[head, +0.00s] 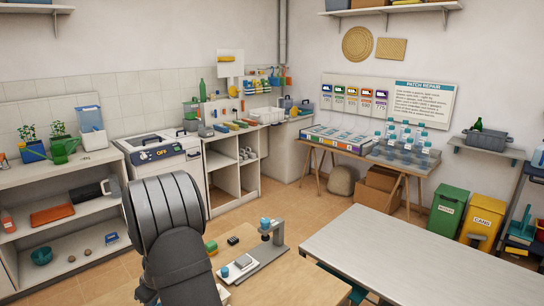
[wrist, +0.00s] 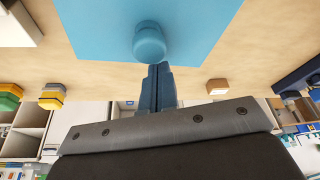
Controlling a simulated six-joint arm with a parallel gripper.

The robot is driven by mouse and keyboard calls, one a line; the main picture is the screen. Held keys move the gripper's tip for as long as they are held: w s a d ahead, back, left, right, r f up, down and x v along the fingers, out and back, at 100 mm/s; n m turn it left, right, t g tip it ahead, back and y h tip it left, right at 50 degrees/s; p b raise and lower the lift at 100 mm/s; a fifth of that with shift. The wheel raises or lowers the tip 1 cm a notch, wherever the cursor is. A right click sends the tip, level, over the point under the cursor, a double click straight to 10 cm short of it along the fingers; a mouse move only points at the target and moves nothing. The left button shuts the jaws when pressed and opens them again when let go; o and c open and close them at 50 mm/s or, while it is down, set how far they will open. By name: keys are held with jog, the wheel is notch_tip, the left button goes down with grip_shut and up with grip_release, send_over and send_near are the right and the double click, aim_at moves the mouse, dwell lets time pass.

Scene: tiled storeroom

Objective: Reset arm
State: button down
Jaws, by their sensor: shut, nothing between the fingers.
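My gripper (wrist: 160,82) shows in the wrist view with its two dark blue fingers pressed together and nothing held between them. The fingertips point at a round blue knob (wrist: 149,42) on a flat light blue panel (wrist: 100,28). In the picture the tips lie right beside the knob; I cannot tell whether they touch it. In the head view my grey arm fills the lower left centre, and my gripper cannot be made out there.
A wooden table (head: 300,283) holds a small stand with a blue top (head: 270,228), a green block (head: 211,247) and a black block (head: 233,240). A pale long table (head: 430,255) at right is bare. Shelves and a bottle-laden side table (head: 412,163) line the walls.

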jog(key=a, duration=0.1)
jog(key=w+a, duration=0.1)
jog(key=shift+a+r, duration=0.1)
jog(key=shift+a, duration=0.25)
jog(key=v, duration=0.9)
jog(key=x, duration=0.9)
jog(key=d, duration=0.1)
jog(key=s+d, duration=0.1)
jog(key=d, duration=0.1)
jog(key=shift+s+d, duration=0.15)
jog(key=w+a, duration=0.4)
jog(key=a, duration=0.1)
jog(key=w+a, duration=0.4)
jog(key=shift+w+a, duration=0.3)
jog(key=shift+a, duration=0.05)
jog(key=s+d+r+m+h, duration=0.1)
jog(key=s+r, duration=0.3)
jog(key=r, duration=0.7)
jog(key=shift+s+d+r, duration=0.35)
jog(key=shift+d, duration=0.15)
